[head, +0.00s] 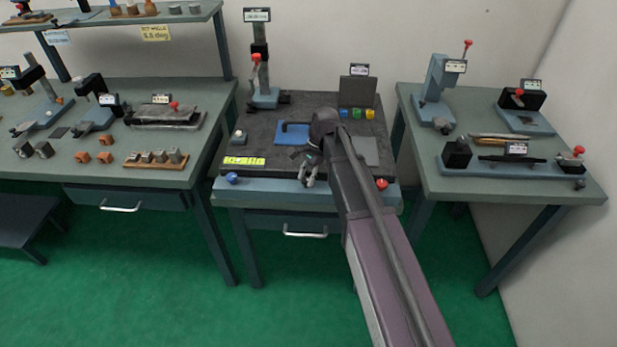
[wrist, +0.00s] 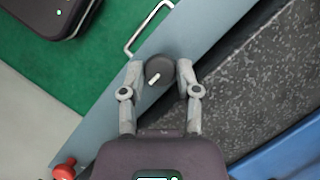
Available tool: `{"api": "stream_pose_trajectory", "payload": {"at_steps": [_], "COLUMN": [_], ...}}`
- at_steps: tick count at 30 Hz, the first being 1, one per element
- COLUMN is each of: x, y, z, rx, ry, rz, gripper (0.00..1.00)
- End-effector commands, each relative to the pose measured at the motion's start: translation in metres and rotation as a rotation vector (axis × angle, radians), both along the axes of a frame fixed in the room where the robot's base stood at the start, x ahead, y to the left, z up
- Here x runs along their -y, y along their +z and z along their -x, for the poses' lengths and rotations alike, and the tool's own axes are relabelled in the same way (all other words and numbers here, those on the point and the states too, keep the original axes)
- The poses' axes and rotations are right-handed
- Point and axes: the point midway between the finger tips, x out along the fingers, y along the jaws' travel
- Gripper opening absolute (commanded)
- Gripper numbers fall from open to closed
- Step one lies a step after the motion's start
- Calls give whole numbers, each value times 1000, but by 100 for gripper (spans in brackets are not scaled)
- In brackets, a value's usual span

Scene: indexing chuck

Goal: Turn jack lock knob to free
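The round dark knob (wrist: 160,69) shows in the wrist view, with a white pointer mark slanting to its lower left. It sits over the blue-grey front edge of the middle bench. My gripper (wrist: 160,72) has one grey fingertip on each side of the knob, very close to it. I cannot tell whether the fingertips press on it or leave a thin gap. In the head view my gripper (head: 309,176) points down at the front of the middle bench, and the knob cannot be made out there. The knob's label is not legible.
The middle bench's front edge carries a blue ball knob (head: 232,178) at left and a red one (head: 381,183) at right. A blue plate (head: 291,134) lies behind my gripper. A drawer handle (head: 305,233) is below. Side benches hold other fixtures.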

Motion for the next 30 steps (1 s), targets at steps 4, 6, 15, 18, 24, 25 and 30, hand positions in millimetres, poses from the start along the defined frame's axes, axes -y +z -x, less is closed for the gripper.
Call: {"api": "stream_pose_trajectory", "payload": {"at_steps": [4,6,15,18,24,25,30], "x": [6,3,0,0,-1,-1,-2], "y": [0,0,-1,-1,-1,-1,-1], "z": [0,0,0,0,0,0,0], "rx": [0,-1,-1,-3,-4,-3,-4], "ry": [-2,1,53,97,230,254,405], "rz": [1,3,3,3,1,2,1], "gripper": [0,0,0,0,0,0,0]}}
